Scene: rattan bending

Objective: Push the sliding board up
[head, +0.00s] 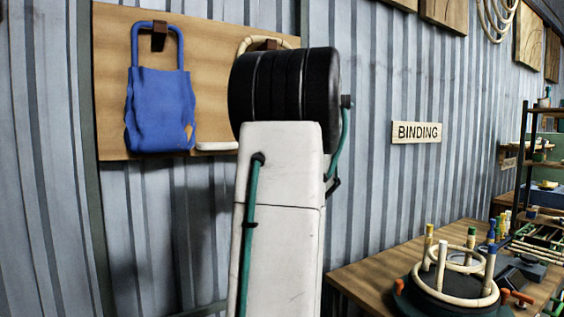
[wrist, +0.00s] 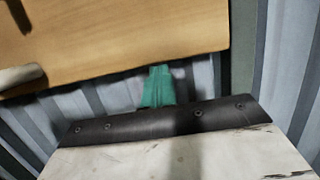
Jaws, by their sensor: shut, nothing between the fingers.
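A wooden board (head: 112,80) is fixed against the corrugated wall in the head view; I take it for the sliding board. Its plain wooden face (wrist: 130,40) fills the upper part of the wrist view, with its lower edge running across the picture. My gripper (wrist: 157,88) shows as a teal tip just below that edge in the wrist view. It is shut and holds nothing. I cannot tell whether it touches the board. In the head view my arm hides my gripper and the board's right part.
A blue apron-like item (head: 160,110) hangs from a dark hook (head: 159,36) on the board. A BINDING sign (head: 416,132) is on the wall. A table (head: 375,272) at lower right carries a round rattan jig (head: 455,285) with pegs. A shelf (head: 530,150) stands far right.

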